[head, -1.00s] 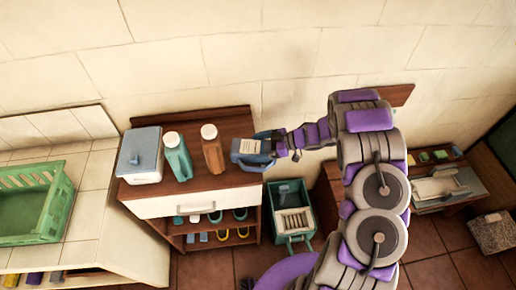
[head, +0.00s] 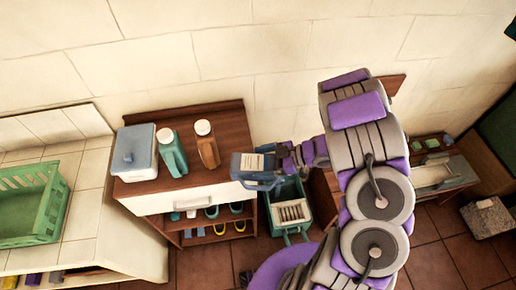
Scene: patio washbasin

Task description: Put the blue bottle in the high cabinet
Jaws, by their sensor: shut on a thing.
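The blue bottle (head: 246,166) has a pale label and a blue handle, and lies on its side in my gripper (head: 275,165). My gripper is shut on it; the fingertips are partly hidden by the bottle and its handle. The bottle is at the right front edge of a wooden cabinet (head: 225,140) and seems to be in the air. This cabinet has a white drawer front (head: 185,198) and open shelves below. I cannot tell whether it is the high cabinet; no other tall cabinet shows clearly.
On the cabinet top stand a blue-lidded box (head: 134,155), a green bottle (head: 172,155) and a brown bottle (head: 207,146). A green bin (head: 290,228) is on the floor to the right. A green crate (head: 35,205) sits on the left counter. A basin (head: 438,175) is at the right.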

